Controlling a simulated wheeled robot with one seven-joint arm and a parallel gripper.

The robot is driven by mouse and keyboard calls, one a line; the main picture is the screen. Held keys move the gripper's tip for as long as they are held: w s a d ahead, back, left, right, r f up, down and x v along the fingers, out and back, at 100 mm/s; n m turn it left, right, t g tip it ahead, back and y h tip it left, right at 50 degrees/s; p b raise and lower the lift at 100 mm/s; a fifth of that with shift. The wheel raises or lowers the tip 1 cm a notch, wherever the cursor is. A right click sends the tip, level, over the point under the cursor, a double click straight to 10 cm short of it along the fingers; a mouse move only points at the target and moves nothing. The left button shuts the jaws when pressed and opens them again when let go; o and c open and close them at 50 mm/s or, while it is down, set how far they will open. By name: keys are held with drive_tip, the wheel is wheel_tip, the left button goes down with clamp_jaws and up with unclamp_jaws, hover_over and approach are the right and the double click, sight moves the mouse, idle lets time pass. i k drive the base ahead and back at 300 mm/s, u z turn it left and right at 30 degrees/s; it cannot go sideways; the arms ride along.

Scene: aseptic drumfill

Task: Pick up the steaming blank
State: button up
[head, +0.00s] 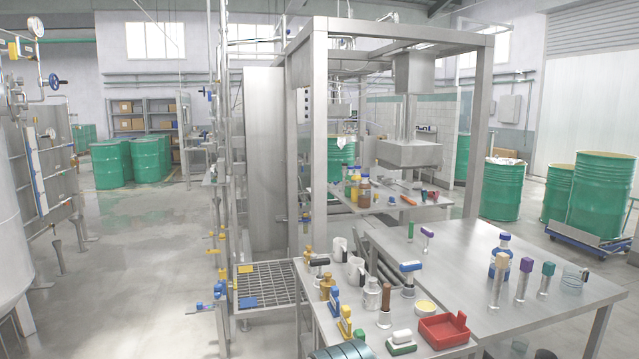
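I cannot tell for sure which piece is the steaming blank. Candidates stand on the near steel table (322,322): a steel piece with a blue-topped handle (410,278), a steel piece with a brown upright grip (385,305), and a piece with a black crossbar handle (319,264). All stand upright among other small items, close together. My gripper is not in this view.
A red tray (444,330), a white-and-green brush-like block (401,343), brass fittings (327,286) and white jugs (356,270) crowd the near table. Clear-bodied samplers (497,281) stand on the right table (455,259). Steel frame posts (319,140) rise behind. Green drums (502,190) stand right.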

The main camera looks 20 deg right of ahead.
sight(343, 165)
drive_tip(key=z, duration=2.7)
drive_tip(key=i, duration=6.55)
drive_tip(key=u, duration=1.3)
